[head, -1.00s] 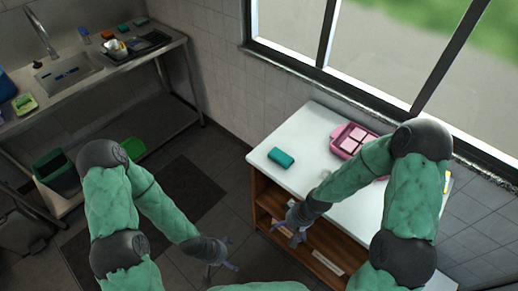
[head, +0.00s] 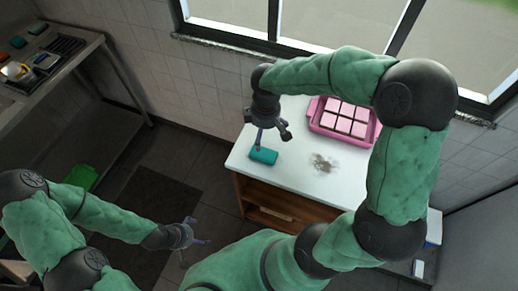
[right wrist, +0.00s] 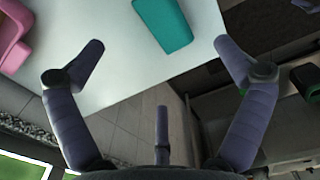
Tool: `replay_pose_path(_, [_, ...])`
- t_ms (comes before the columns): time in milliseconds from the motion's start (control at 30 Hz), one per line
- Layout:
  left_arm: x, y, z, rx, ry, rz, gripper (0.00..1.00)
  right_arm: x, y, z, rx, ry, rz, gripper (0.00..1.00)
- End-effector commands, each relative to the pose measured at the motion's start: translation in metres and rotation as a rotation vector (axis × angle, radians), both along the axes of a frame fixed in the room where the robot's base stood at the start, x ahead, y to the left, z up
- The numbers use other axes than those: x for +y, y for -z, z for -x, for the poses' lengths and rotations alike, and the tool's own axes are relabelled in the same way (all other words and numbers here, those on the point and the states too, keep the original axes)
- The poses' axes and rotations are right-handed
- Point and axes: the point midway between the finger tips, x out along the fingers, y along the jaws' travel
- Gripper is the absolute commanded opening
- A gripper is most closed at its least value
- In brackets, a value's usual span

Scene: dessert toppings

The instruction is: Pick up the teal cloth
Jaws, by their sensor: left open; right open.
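The teal cloth (head: 263,156) is a small folded block lying on the white tabletop (head: 290,187), near its left end. It also shows at the top of the right wrist view (right wrist: 164,24), beyond the fingertips. My right gripper (head: 270,140) is open and empty, pointing down above the cloth in the head view. In the right wrist view its spread fingers (right wrist: 158,62) have the cloth ahead of them, not between them. My left gripper (head: 199,234) is open and empty, low over the floor to the left of the table.
A pink tray (head: 316,120) with several pale pink squares stands at the back of the table, under the window. A metal counter (head: 62,75) stands at the far left.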

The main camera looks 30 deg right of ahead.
Motion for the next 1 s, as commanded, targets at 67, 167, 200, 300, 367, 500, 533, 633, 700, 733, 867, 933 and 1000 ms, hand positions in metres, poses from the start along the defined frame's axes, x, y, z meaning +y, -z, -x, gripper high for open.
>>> replay_pose_path(67, [0.000,0.004,0.000,0.001,0.000,0.000,1.00,0.000,0.013,0.001,0.003,0.000,0.000,1.00])
replay_pose_path(167, [0.000,0.009,0.000,0.000,0.000,0.000,1.00,0.000,0.029,0.001,0.005,0.000,-0.001,1.00])
replay_pose_path(200, [0.000,0.011,0.000,0.000,0.000,0.000,1.00,0.000,0.035,0.001,0.005,0.000,-0.001,1.00])
replay_pose_path(300, [0.000,0.014,0.000,0.000,0.000,0.000,1.00,0.000,0.047,0.000,0.003,0.000,-0.002,1.00])
replay_pose_path(367, [0.000,0.015,0.000,0.000,0.000,0.000,1.00,0.000,0.050,0.000,0.002,0.001,-0.001,1.00])
replay_pose_path(500, [0.000,0.018,0.000,0.000,0.000,0.000,1.00,0.000,0.058,0.000,0.001,0.001,-0.002,1.00])
replay_pose_path(533, [0.000,0.019,0.000,0.000,0.000,0.000,1.00,-0.001,0.061,0.000,0.001,0.002,-0.002,1.00])
replay_pose_path(633, [0.000,0.026,0.000,-0.001,0.000,0.000,1.00,-0.002,0.075,-0.001,0.003,0.002,-0.002,1.00])
replay_pose_path(700, [0.000,0.030,0.000,-0.001,0.000,0.000,1.00,-0.002,0.085,-0.002,0.003,0.002,-0.002,1.00])
replay_pose_path(733, [0.000,0.032,0.000,-0.001,0.000,0.000,1.00,-0.002,0.090,-0.002,0.003,0.001,-0.002,1.00])
replay_pose_path(867, [0.000,0.035,0.000,-0.001,0.000,0.000,1.00,-0.002,0.102,-0.002,0.002,0.000,-0.002,1.00])
replay_pose_path(933, [0.000,0.035,0.000,0.000,0.000,0.000,1.00,-0.002,0.103,-0.002,0.001,0.001,-0.002,1.00])
replay_pose_path(1000, [0.000,0.034,0.000,0.000,0.000,0.000,1.00,-0.002,0.102,-0.002,0.001,0.001,-0.002,1.00])
